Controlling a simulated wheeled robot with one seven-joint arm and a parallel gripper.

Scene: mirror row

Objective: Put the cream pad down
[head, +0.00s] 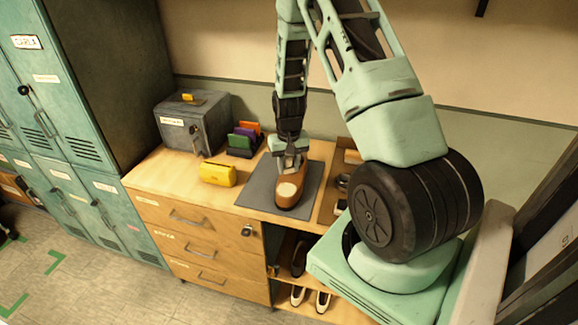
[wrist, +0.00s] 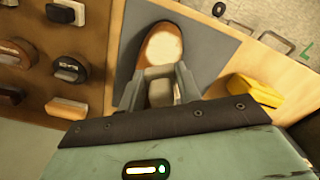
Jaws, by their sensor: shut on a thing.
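My gripper (head: 291,163) is over the heel end of a brown shoe (head: 290,187), which lies on a grey mat (head: 254,190) on the wooden cabinet. It is shut on a small pale block, which looks like the cream pad (wrist: 160,92), seen between the fingers in the wrist view. The shoe (wrist: 140,78) shows beyond the fingers there, with a pale cream patch on its toe. The gripper hides part of the shoe, and I cannot tell whether the pad touches it.
The mat's left strip is bare.

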